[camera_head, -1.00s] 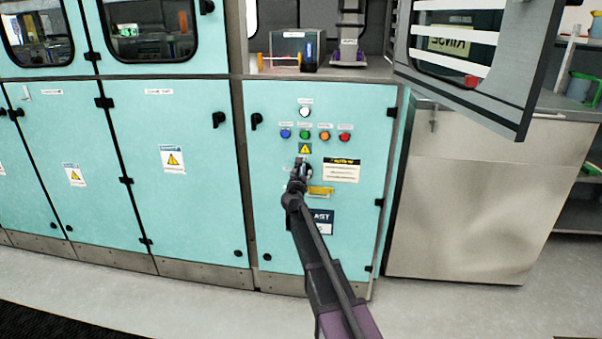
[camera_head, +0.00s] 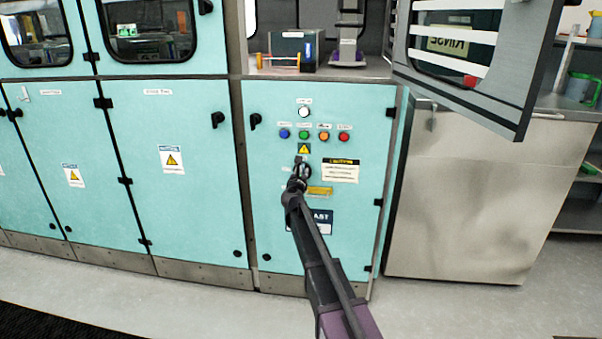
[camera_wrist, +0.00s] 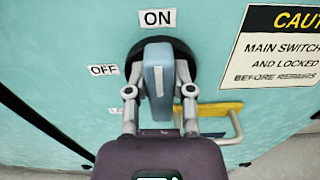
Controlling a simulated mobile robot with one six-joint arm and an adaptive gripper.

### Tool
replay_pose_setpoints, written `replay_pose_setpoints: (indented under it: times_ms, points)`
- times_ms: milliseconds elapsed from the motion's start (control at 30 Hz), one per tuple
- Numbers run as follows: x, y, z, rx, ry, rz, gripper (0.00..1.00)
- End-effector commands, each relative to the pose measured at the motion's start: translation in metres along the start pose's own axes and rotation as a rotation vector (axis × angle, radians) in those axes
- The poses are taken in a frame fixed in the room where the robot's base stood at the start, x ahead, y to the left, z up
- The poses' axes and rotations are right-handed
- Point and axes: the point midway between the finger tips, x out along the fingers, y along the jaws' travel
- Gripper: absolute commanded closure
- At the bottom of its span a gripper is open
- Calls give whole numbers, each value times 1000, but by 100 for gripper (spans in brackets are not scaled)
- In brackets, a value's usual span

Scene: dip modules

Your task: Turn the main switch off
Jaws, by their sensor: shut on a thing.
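The main switch (camera_wrist: 158,83) is a grey-blue handle with a white line, on a round black base in the wrist view. The handle stands about upright, with its line towards the ON label (camera_wrist: 157,18). The OFF label (camera_wrist: 103,70) is to its left. My gripper (camera_wrist: 160,92) is shut on the handle, one finger on each side. In the head view my gripper (camera_head: 301,172) is at the cabinet front, below the yellow warning sign (camera_head: 304,148), and hides most of the switch.
A yellow handle bar (camera_wrist: 222,110) sticks out just below right of the switch. A caution sign (camera_wrist: 278,48) is to the right. Coloured buttons (camera_head: 304,135) sit above. An open window door (camera_head: 465,75) juts out at upper right. The floor in front is clear.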

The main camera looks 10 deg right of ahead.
Motion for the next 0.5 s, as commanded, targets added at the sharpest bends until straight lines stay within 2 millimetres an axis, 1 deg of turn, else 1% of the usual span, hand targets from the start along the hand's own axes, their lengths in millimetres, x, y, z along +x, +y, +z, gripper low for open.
replay_pose_setpoints:
  times_ms: [267,500]
  points:
    - [1,2,0,-58,0,4,100]
    - [1,3,0,-194,-1,4,100]
